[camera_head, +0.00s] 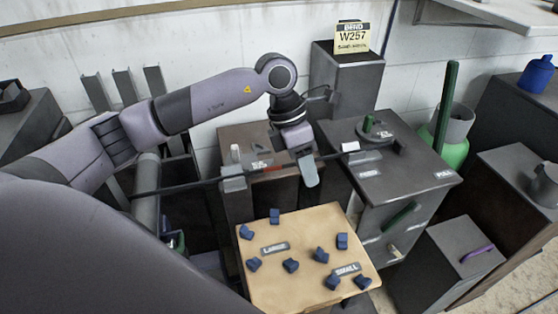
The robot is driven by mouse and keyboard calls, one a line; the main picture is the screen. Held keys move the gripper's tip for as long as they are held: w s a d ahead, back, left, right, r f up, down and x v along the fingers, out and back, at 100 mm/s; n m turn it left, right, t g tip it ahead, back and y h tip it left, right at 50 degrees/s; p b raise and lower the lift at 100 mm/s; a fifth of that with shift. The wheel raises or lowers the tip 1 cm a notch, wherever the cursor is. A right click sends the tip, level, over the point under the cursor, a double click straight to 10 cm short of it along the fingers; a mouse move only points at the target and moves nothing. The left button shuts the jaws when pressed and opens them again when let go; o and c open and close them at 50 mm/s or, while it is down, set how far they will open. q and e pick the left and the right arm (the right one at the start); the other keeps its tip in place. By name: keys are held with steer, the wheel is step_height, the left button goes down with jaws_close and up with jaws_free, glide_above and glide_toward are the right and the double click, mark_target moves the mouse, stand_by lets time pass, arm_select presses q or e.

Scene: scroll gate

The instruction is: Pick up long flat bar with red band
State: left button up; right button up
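A long thin dark bar (190,187) runs across the middle of the view, from the left up toward the right. A red band (274,168) shows on it just left of my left gripper. The bar passes a light grey block (233,179) and a small white block (350,147), and seems to rest on them. My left gripper (309,174) points down at the bar, right of the red band. One grey finger shows clearly in front of the bar; the other is hidden, so I cannot tell whether it grips. My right gripper is not in view.
A tan board (300,232) with several blue pieces and labels LARGE and SMALL stands in front. A dark cabinet (420,185) is to the right, with a green pole (446,105) behind it. A grey pedestal with a W257 sign (352,38) stands behind.

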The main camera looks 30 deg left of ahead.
mark_target(273, 167)
arm_select(q)
steer(key=w+a+r+y, duration=0.2)
steer(key=a+y, duration=0.2)
steer(key=a, duration=0.5)
steer(key=shift+n, duration=0.4)
step_height(273, 167, down, 6)
steer(key=shift+a+f+p, duration=0.1)
steer(key=shift+f+p, duration=0.15)
steer(key=shift+p, duration=0.5)
steer(key=shift+r, duration=0.1)
jaws_close()
